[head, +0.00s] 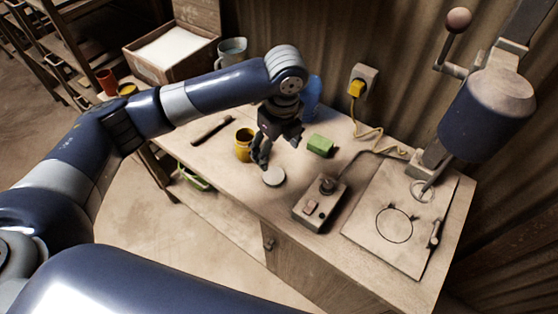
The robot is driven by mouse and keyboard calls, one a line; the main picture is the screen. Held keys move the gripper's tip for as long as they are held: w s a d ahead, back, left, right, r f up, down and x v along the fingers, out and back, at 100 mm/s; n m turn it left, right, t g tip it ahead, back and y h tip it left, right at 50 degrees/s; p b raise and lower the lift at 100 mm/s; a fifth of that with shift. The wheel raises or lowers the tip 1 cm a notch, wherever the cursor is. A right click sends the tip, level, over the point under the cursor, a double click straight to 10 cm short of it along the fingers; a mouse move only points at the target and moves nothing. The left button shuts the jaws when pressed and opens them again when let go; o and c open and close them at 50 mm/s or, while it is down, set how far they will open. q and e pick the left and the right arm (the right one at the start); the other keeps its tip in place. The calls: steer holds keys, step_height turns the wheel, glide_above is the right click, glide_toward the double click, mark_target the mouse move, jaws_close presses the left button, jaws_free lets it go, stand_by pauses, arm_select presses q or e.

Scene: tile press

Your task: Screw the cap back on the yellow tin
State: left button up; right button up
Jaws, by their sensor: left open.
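The yellow tin (243,150) stands upright on the workbench, just left of my left gripper. Its top looks open, though small in view. A pale round disc (273,178), which looks like the cap, lies flat on the bench near the front edge, to the right of and nearer than the tin. My left gripper (277,154) points down above the bench, open and empty, with its fingers beside the tin and behind the disc. Whether a finger touches the tin cannot be told. My right gripper is not in view.
A green block (320,146) and a blue bottle (312,97) are right of the gripper. A control box (320,205) and press plate (385,240) fill the right side. A dark rod (212,130), grey mug (232,50) and open box (150,72) are at left.

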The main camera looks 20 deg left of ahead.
arm_select(q)
glide_above(274, 176)
step_height(274, 176, down, 5)
steer(key=shift+s+r+p, duration=0.1)
steer(key=shift+s+p, duration=0.05)
steer(key=shift+p, duration=0.25)
steer(key=shift+d, duration=0.1)
steer(key=shift+f, duration=0.35)
step_height(274, 176, down, 4)
steer(key=shift+f+p, duration=0.2)
steer(key=shift+p, duration=0.65)
steer(key=shift+w+f, duration=0.15)
steer(key=shift+w, duration=0.05)
steer(key=c, duration=0.7)
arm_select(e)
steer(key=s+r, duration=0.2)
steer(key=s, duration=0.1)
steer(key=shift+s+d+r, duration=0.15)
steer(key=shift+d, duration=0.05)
